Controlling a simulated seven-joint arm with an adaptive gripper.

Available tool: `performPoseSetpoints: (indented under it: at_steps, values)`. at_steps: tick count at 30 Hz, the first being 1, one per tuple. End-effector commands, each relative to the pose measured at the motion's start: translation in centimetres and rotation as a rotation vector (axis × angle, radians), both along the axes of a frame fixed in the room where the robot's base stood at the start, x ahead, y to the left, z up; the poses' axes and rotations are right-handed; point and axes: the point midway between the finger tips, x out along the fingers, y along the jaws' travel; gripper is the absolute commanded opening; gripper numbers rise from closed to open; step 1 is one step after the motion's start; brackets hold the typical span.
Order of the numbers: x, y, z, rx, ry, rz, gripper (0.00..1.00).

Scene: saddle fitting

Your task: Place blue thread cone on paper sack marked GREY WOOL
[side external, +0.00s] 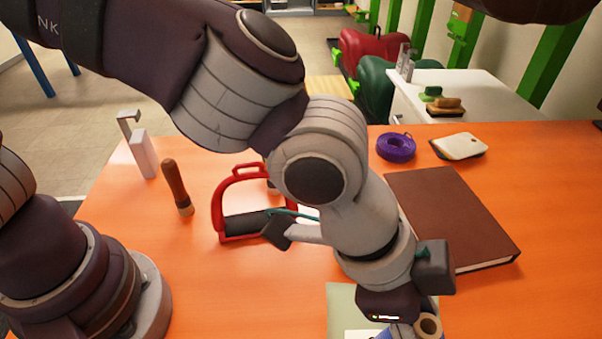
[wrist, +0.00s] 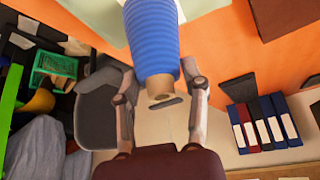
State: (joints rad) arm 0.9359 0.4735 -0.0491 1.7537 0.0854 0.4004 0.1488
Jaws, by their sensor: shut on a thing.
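The blue thread cone (wrist: 152,38) is held between the two fingers of my gripper (wrist: 160,84) in the wrist view, with its tan core end (wrist: 160,86) toward the camera. In the side view, part of the cone's blue thread (side external: 385,333) and its core end (side external: 428,326) show at the bottom edge, under my wrist. A flat grey-green thing with a white patch (side external: 342,302), perhaps the paper sack, lies beneath, partly hidden by my wrist and cut off by the frame. No GREY WOOL lettering can be read.
A large brown book (side external: 450,215) lies right of my arm. A red-framed tool (side external: 217,205) and a wooden-handled tool (side external: 177,187) are left. A purple roll (side external: 396,147) and a pale pad (side external: 459,147) lie farther back. The orange table (side external: 240,295) is clear at front left.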

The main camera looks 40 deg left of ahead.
Motion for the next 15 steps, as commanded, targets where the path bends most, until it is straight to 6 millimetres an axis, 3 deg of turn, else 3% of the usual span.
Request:
performPoseSetpoints:
  at_steps: [7, 8, 13, 15]
  values:
    - [-0.01, 0.02, -0.31, 0.000, 0.000, 0.000, 0.03]
    - [-0.01, 0.01, -0.27, 0.000, 0.000, 0.000, 0.47]
    - [0.00, 0.01, -0.26, 0.000, 0.000, 0.000, 0.69]
    - [-0.01, 0.02, -0.25, 0.000, 0.000, 0.000, 0.69]
